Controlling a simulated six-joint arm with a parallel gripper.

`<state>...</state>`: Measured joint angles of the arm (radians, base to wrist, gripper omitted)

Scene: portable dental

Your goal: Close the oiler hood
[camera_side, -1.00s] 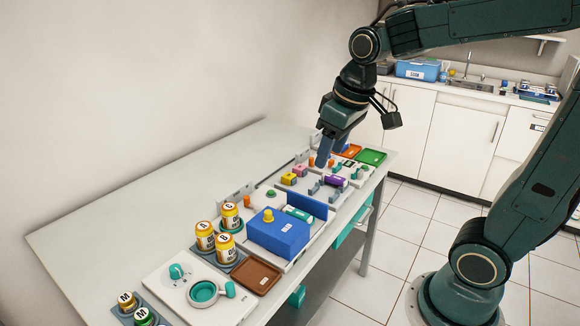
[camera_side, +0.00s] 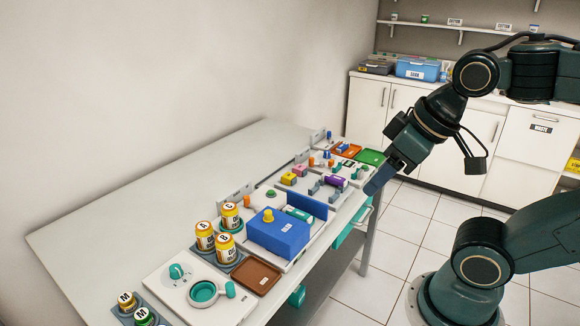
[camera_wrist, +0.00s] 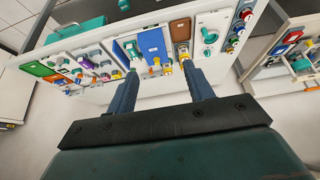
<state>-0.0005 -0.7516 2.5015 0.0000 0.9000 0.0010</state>
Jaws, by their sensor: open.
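A blue box (camera_side: 279,235) with a yellow knob on top (camera_side: 268,215) sits on the table unit. I cannot tell for certain which of these blue parts is the oiler hood. The blue box also shows in the wrist view (camera_wrist: 152,41), between my fingertips in the picture. My gripper (camera_side: 371,187) is open and empty.
Labelled yellow bottles (camera_side: 229,214) stand left of the box. A brown tray (camera_side: 256,276) and a white panel with teal knobs (camera_side: 199,299) lie nearer. Orange (camera_side: 349,151) and green (camera_side: 370,157) trays are at the far end. The table's wall side is bare.

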